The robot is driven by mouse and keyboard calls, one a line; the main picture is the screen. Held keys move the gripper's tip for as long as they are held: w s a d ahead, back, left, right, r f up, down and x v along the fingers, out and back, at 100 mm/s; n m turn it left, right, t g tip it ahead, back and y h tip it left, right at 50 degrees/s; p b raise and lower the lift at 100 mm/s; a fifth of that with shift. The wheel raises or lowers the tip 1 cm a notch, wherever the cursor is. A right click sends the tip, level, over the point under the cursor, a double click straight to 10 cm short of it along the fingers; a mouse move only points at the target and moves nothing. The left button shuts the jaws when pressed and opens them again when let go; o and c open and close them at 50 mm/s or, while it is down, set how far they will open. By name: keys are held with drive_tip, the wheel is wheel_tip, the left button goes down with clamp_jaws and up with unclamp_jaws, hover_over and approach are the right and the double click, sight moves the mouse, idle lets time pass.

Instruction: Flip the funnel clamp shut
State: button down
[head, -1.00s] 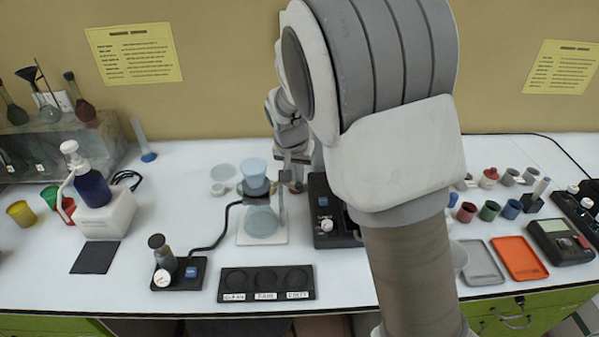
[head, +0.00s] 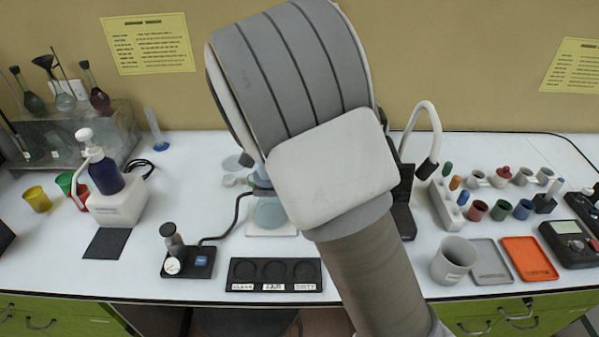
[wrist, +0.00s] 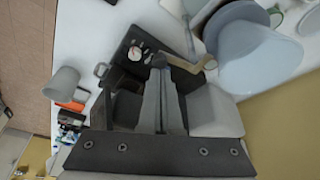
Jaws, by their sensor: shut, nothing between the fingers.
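The pale blue filter funnel (wrist: 258,58) fills the upper right of the wrist view. A tan, bent bar (wrist: 187,64), which looks like part of the clamp, runs from the funnel's side to my fingertips. Whether the clamp is open or shut cannot be told. My gripper (wrist: 160,64) is shut and empty, its tips close beside the bar's end; contact is unclear. In the head view my arm hides the gripper, the clamp and most of the funnel. The pale blue flask (head: 270,214) below the funnel still shows on its white base.
In the head view, a grey cup (head: 453,262), an orange tray (head: 529,259) and a bottle holder (head: 120,203) stand apart. A black three-spot tray (head: 274,289) lies in front.

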drive_tip(key=shift+w, duration=0.1)
drive_tip(key=shift+w, duration=0.7)
drive_tip(key=v, duration=1.7)
drive_tip(key=shift+r, duration=0.25)
